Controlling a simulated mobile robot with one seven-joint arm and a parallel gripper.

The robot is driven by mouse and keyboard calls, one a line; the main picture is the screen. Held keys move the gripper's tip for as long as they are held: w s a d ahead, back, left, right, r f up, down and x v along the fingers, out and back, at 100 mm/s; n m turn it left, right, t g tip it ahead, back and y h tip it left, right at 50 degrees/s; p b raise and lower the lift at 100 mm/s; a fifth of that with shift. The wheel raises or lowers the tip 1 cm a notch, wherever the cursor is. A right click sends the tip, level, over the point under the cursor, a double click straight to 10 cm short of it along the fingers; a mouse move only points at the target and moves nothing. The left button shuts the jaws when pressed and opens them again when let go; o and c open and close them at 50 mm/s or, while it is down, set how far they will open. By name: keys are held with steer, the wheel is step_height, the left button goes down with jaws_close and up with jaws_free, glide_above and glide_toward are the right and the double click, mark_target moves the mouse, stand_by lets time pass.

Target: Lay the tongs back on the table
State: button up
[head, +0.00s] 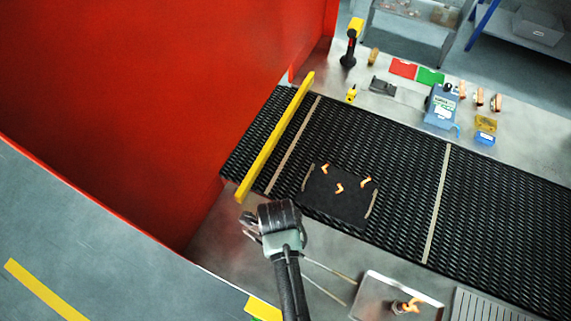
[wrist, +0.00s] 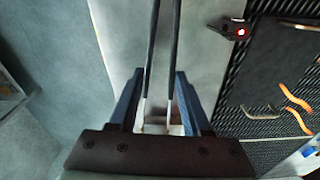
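The tongs show in the wrist view as two long dark rods (wrist: 151,40) running between my gripper's fingertips (wrist: 159,75), with paler ends lower down. In the head view their thin, pale, spread legs (head: 328,270) stick out to the right of my gripper (head: 278,217). The fingertips lie close against the rods, and my gripper looks shut on the tongs. It is over the grey table strip (head: 215,243) in front of the belt. The wrist view shows the table (wrist: 205,65) below. The gap between tongs and table is hard to judge.
A metal tray (head: 372,288) with an orange piece (head: 410,305) stands to the right. Behind is the black belt (head: 405,180) with a dark mat (head: 318,205) bearing three orange pieces. A yellow bar (head: 275,137) and red wall (head: 150,90) bound the left. Bare table lies left of my gripper.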

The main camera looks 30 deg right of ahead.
step_height(320, 180, down, 3)
steer(key=shift+w+f+b, duration=0.1)
steer(key=shift+w+b, duration=0.05)
steer(key=shift+b, duration=0.95)
step_height(320, 180, down, 5)
steer(key=b, duration=0.4)
steer(key=shift+f+b, duration=0.1)
steer(key=shift+b, duration=0.25)
steer(key=o, duration=0.6)
steer(key=r, duration=0.8)
steer(key=w+r, duration=0.1)
steer(key=r, duration=0.4)
steer(key=shift+a+p, duration=0.3)
steer(key=shift+p, duration=0.1)
